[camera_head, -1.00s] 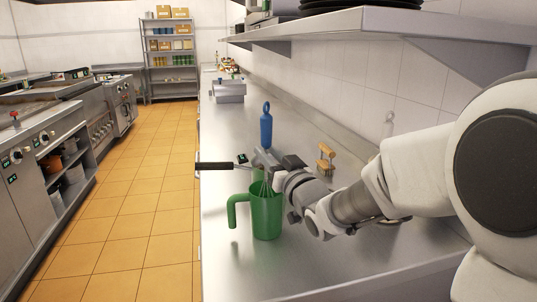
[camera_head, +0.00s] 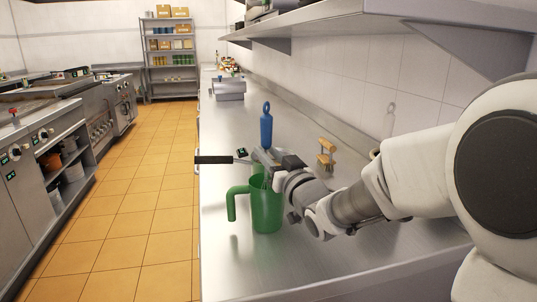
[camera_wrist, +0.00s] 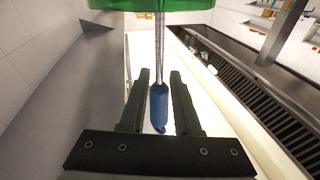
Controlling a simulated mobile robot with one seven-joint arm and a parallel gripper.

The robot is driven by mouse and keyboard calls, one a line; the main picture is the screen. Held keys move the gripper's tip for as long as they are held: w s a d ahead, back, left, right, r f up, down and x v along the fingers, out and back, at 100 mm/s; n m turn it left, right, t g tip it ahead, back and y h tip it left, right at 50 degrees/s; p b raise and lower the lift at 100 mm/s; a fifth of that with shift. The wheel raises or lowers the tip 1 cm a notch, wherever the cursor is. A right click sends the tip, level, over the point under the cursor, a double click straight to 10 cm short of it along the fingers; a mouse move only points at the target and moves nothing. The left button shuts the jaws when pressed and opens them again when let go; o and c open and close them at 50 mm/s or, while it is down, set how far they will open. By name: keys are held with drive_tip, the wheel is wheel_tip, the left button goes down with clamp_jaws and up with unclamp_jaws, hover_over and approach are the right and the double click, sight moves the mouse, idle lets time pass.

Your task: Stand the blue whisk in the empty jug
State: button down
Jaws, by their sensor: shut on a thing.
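The blue whisk (camera_head: 266,130) is upright, its blue handle on top and its wire end down at the green jug (camera_head: 266,210). My gripper (camera_head: 265,158) is shut on the whisk, just above the jug's mouth. The jug stands upright on the steel counter with its handle to the left. The wire end is mostly hidden by the jug wall and my gripper; it appears to be inside the mouth. In the wrist view the blue handle (camera_wrist: 158,108) shows between my fingers (camera_wrist: 160,76), with the metal shaft running up to the green jug (camera_wrist: 165,5).
A black-handled tool (camera_head: 214,160) lies left of my gripper, its handle over the counter edge. A wooden-handled brush-like thing (camera_head: 326,157) stands to the right. A metal container (camera_head: 229,90) sits farther back. A wall shelf (camera_head: 350,18) hangs above. The counter front is clear.

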drive_tip(key=shift+f+b, duration=0.6)
drive_tip(key=c, duration=0.5)
unclamp_jaws()
drive_tip(key=shift+c, duration=0.2)
drive_tip(key=shift+s+d, duration=0.1)
drive_tip(key=shift+s, duration=0.05)
drive_tip(key=b+v, duration=0.6)
drive_tip(key=v, duration=1.1)
drive_tip(key=shift+r, duration=0.15)
